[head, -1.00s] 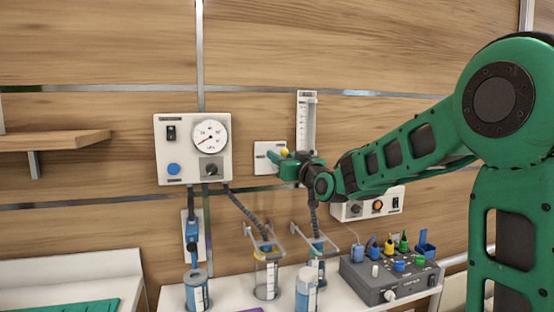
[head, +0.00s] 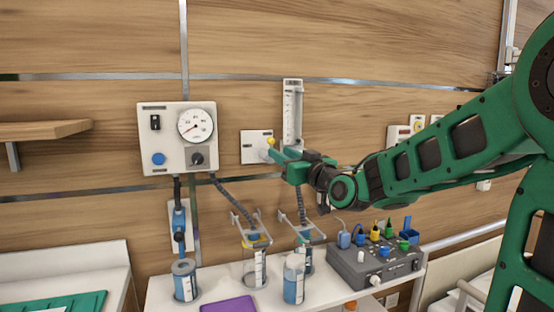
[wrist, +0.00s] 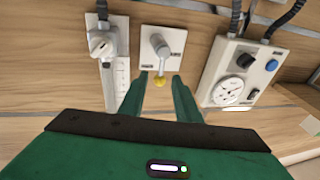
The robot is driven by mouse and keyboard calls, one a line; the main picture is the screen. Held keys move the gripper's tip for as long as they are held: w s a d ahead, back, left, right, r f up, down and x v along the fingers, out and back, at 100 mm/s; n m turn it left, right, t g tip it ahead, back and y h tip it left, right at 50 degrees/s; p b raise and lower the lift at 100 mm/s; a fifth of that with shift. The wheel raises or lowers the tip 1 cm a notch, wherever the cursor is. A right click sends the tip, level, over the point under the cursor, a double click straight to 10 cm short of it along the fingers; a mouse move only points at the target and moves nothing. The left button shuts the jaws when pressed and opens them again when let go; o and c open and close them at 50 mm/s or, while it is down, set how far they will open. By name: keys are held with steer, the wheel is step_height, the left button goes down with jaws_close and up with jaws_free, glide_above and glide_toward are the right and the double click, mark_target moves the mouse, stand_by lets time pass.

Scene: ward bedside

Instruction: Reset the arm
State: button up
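My gripper (head: 277,156) is at the wall in front of a white wall plate (head: 250,150) with a yellow-tipped lever (head: 271,141). My green arm reaches in from the right of the head view, bent at the elbow.
A gauge box (head: 153,145) hangs left of the plate, and a clear flowmeter tube (head: 292,110) stands close behind my gripper. Below are hoses, canisters (head: 294,283), a grey box with coloured plugs (head: 350,265) and a purple item (head: 228,305) on a white shelf. Wall above is clear.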

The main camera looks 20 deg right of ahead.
steer(key=s+d+f+m+g+h, duration=0.1)
steer(key=s+d+f+g+h, duration=0.1)
steer(key=s+d+f+g, duration=0.6)
steer(key=s+d+f+m+g+h, duration=0.15)
steer(key=s+f, duration=0.35)
steer(key=f, duration=0.6)
steer(key=s+d+f+m+g, duration=0.1)
steer(key=s+f+m+g, duration=0.2)
steer(key=s, duration=1.1)
steer(key=s+d+f+m+g, duration=0.2)
steer(key=s+f+g, duration=0.4)
steer(key=s, duration=0.8)
steer(key=shift+s+f+m+g, duration=0.2)
steer(key=shift+s+m+g, duration=0.15)
steer(key=shift+m, duration=0.1)
steer(key=shift+d, duration=0.1)
steer(key=shift+w+f, duration=0.25)
steer(key=shift+w, duration=0.4)
